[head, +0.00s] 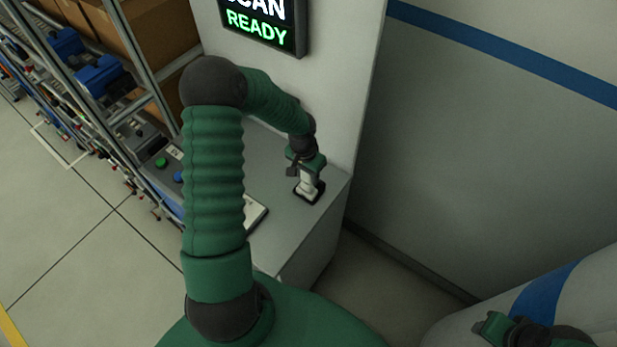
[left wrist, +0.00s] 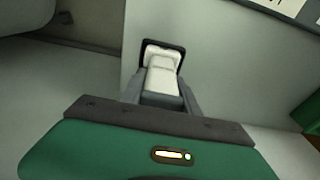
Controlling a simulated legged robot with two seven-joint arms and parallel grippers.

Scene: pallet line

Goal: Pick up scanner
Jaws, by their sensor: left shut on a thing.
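The scanner (head: 309,184) is a small white and grey device. It is upright at a black holder (head: 308,195) near the right end of the grey counter (head: 285,222). My left gripper (head: 307,170) is above the counter and shut on the scanner's upper part. In the left wrist view the white scanner (left wrist: 161,72) shows between the two grey fingers (left wrist: 160,92), with a dark rim behind it. I cannot tell whether the scanner is clear of the holder. My right gripper (head: 487,325) is at the bottom right, away from the counter; its jaw state is unclear.
A sign (head: 262,22) reading "READY" hangs on the pale panel behind the counter. A control box with a green button (head: 161,162) and a flat pale item (head: 256,214) are left of the scanner. Racks with boxes (head: 160,30) stand at left. A wall (head: 480,150) is at right.

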